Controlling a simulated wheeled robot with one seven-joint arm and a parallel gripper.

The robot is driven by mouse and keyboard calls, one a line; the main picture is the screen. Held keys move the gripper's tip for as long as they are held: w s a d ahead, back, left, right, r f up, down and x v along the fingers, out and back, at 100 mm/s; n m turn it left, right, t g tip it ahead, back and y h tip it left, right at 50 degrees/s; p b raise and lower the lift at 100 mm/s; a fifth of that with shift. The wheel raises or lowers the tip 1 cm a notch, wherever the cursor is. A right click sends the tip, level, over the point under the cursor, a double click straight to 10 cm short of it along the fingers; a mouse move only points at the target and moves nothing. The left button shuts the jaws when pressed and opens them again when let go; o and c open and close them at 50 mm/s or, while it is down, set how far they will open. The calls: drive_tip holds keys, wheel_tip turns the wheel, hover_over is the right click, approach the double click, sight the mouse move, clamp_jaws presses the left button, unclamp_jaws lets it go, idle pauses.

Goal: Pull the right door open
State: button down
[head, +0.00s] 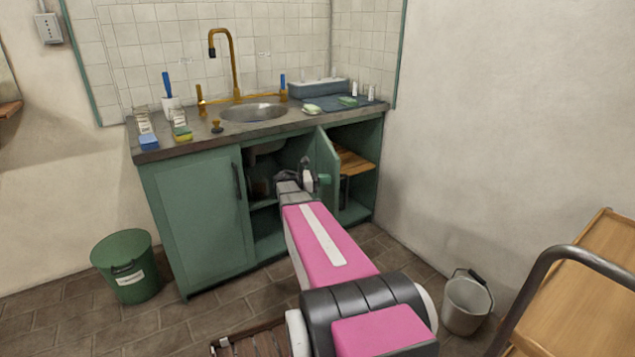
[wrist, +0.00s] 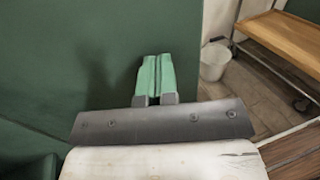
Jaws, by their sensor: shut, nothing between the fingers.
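The green sink cabinet has a closed left door (head: 203,215) with a dark upright handle. The right door (head: 327,160) stands swung outward, with the cabinet interior visible on both sides of it. My gripper (head: 323,179) is at this door, shut and empty, its tips overlapping the door's lower part in the head view. In the wrist view the shut green fingers (wrist: 155,76) lie in front of a broad green panel (wrist: 80,50), with floor beyond the panel's right edge. Whether the fingers touch it I cannot tell. The right door's handle is not discernible.
A green bin (head: 125,267) stands left of the cabinet. A grey bucket (head: 466,304) and a wooden-topped cart (head: 580,290) are to the right. The countertop (head: 228,136) carries a sink and small items. Tiled floor lies before the cabinet.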

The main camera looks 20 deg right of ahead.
drive_tip(key=shift+s+d, duration=0.15)
drive_tip(key=shift+d, duration=0.15)
drive_tip(key=s+d+n+t, duration=0.1)
drive_tip(key=d+n+t, duration=0.4)
drive_tip(key=d, duration=1.6)
drive_tip(key=t, duration=0.3)
drive_tip(key=shift+s+d+n+t, duration=0.25)
drive_tip(key=shift+n+t, duration=0.05)
drive_tip(key=s+v, duration=0.2)
drive_tip(key=v, duration=1.1)
drive_tip(key=shift+s, duration=0.3)
drive_tip(key=shift+a+f, duration=0.1)
drive_tip(key=shift+a, duration=0.05)
